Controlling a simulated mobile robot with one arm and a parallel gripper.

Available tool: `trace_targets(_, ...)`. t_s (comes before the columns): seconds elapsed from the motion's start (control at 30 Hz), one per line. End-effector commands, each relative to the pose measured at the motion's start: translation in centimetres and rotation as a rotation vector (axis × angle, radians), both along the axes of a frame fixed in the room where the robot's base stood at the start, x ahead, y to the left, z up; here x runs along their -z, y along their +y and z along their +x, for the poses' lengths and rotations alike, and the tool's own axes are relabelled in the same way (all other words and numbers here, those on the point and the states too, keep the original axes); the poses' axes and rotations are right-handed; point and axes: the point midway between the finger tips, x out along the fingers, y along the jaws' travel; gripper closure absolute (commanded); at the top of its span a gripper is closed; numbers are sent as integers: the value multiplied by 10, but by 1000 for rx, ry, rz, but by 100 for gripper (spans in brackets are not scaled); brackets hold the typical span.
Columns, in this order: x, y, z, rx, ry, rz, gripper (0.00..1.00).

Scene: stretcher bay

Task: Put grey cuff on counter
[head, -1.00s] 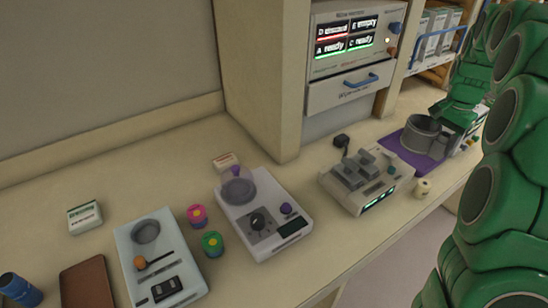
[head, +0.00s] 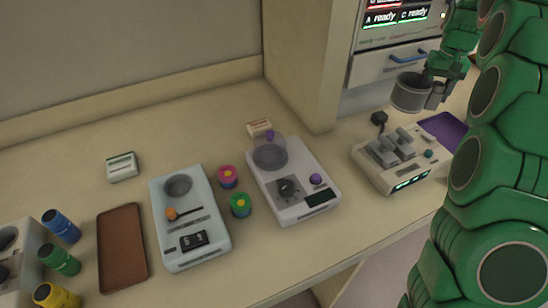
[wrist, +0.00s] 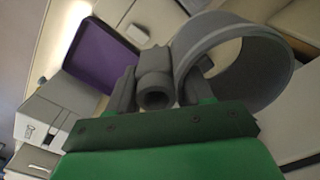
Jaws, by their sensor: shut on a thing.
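The grey cuff (head: 409,93) is a wide ring with a small tube at its side. It hangs in the air in front of the drawer at the upper right of the head view. My gripper (head: 434,84) is shut on its side part and holds it above the counter (head: 240,110). In the wrist view my gripper (wrist: 158,92) has its fingers on both sides of the small tube, and the cuff's ring (wrist: 245,55) opens to the right.
A purple mat (head: 446,130) lies bare at the right.

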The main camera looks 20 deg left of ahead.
Motion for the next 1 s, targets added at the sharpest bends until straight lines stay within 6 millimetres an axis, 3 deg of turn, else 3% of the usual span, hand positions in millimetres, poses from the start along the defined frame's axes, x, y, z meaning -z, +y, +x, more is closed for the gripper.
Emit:
trace_targets(0.27,-4,35,2,-139,-1,0,87)
trace_targets(0.57,-5,74,-13,-194,-4,0,87)
trace_targets(0.77,-6,111,-36,-223,-1,0,87)
trace_targets(1.0,-7,177,-83,-282,-4,1,87)
